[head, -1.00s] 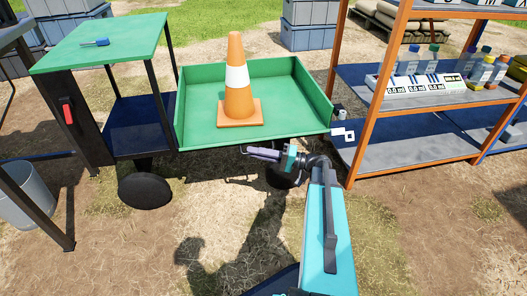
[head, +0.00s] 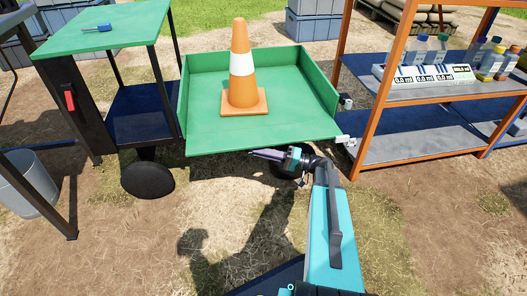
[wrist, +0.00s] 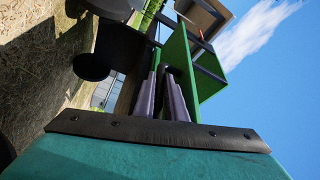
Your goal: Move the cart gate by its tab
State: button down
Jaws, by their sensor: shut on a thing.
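The green cart (head: 192,80) has a raised bed with low side walls. Its gate (head: 225,147) is the green panel along the near edge, and it slopes a little outward and down. My gripper (head: 254,154) is at the gate's near edge, right of its middle, with its fingers pointing left. In the wrist view the fingers (wrist: 165,72) come close together at a green panel edge (wrist: 178,65). They are shut on the gate's tab, which they mostly hide.
An orange and white cone (head: 241,72) stands on the cart bed. A white piece (head: 343,139) sits at the near right corner. The ground in front is clear.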

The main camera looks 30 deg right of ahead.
jog(key=shift+w+a, duration=0.15)
jog(key=shift+a, duration=0.1)
jog(key=c, duration=1.8)
grip_release()
jog(key=shift+d, duration=0.2)
jog(key=shift+s+d+p, duration=0.3)
jog(key=shift+s+d, duration=0.05)
jog(key=shift+d, duration=0.1)
jog(key=p+v, duration=0.4)
jog(key=v, duration=0.8)
jog(key=shift+s+d+f, duration=0.1)
jog(key=shift+s, duration=0.15)
